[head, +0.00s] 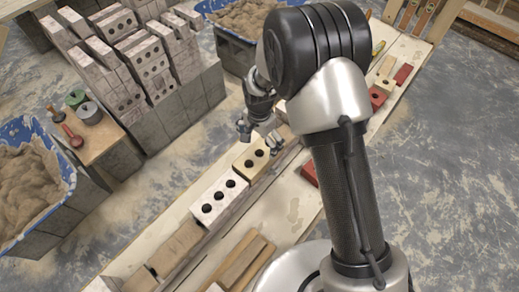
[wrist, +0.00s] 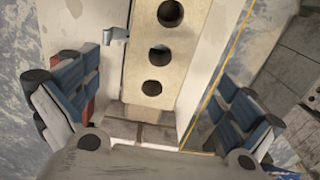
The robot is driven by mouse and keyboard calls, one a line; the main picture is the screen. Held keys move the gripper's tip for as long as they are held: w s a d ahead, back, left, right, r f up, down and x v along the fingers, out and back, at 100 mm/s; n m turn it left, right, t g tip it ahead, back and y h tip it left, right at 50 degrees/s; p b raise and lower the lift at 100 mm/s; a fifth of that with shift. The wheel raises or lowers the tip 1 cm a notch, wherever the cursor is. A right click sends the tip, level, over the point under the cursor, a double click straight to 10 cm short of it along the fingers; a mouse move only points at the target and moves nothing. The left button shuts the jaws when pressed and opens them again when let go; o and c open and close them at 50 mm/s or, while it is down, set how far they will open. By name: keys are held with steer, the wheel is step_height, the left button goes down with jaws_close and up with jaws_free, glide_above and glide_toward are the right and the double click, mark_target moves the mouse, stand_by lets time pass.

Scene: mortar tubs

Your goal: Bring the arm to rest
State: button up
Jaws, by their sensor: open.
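My gripper (head: 258,133) hangs above the row of bricks on the long plank, near a cream brick with round holes (head: 241,162). In the wrist view my gripper (wrist: 155,105) is open, with its blue-padded fingers wide apart and nothing between the pads. A cream brick with three holes (wrist: 146,75) lies below and between the fingers in that view. I cannot tell the exact height of the gripper above it. The arm stands bent, and it hides part of the plank and the bricks behind it.
A pale holed brick (head: 205,208) lies beside the cream one. Brick stacks (head: 128,75) stand on grey blocks at the upper left. Blue mortar tubs stand at the left (head: 68,160) and top (head: 230,35). Red bricks (head: 378,97) lie farther along the plank. The floor at right is clear.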

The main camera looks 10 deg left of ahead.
step_height(320, 180, up, 3)
stand_by(0.3)
steer(key=s+d+r+n+t, duration=0.1)
steer(key=s+d+r, duration=0.2)
steer(key=d+r, duration=0.55)
steer(key=s+d+r+n+t, duration=0.15)
steer(key=d+r, duration=0.25)
steer(key=r, duration=0.9)
steer(key=s+d+r+n+t, duration=0.1)
steer(key=s+d+r, duration=0.2)
steer(key=s, duration=0.6)
steer(key=s+d+r+n+t, duration=0.1)
steer(key=s+d+r+n, duration=0.1)
steer(key=s+d+r, duration=0.2)
steer(key=s+d, duration=0.3)
steer(key=s, duration=0.2)
steer(key=shift+s, duration=0.15)
